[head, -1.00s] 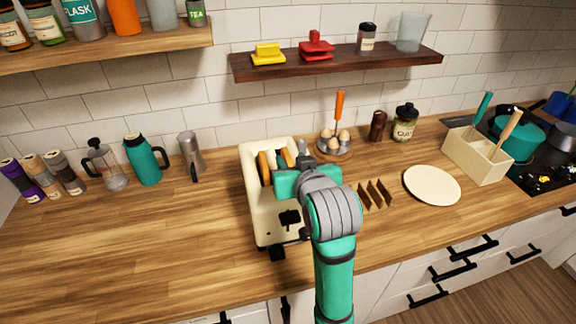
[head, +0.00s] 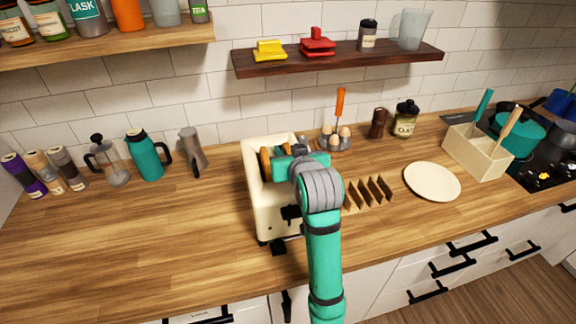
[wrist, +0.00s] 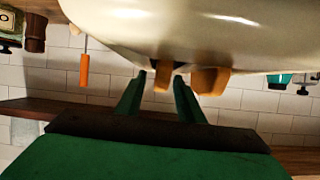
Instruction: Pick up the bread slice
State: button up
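The cream toaster (head: 262,210) stands on the wooden counter, with browned bread slices poking out of its top. One bread slice (head: 265,163) shows at the left in the head view; my gripper hides part of the other. In the wrist view, the toaster (wrist: 190,30) fills the top, with one bread slice (wrist: 163,82) between my fingers and another (wrist: 209,80) to the right of them. My gripper (wrist: 160,76) is open, with a visible gap beside the slice. In the head view, my gripper's teal body covers the toaster's right side, and its fingertips are hidden.
A wooden toast rack (head: 368,193) and a cream plate (head: 432,182) lie to the right. A teal flask (head: 146,158) stands left. The counter's left front is clear.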

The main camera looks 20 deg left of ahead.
grip_shut()
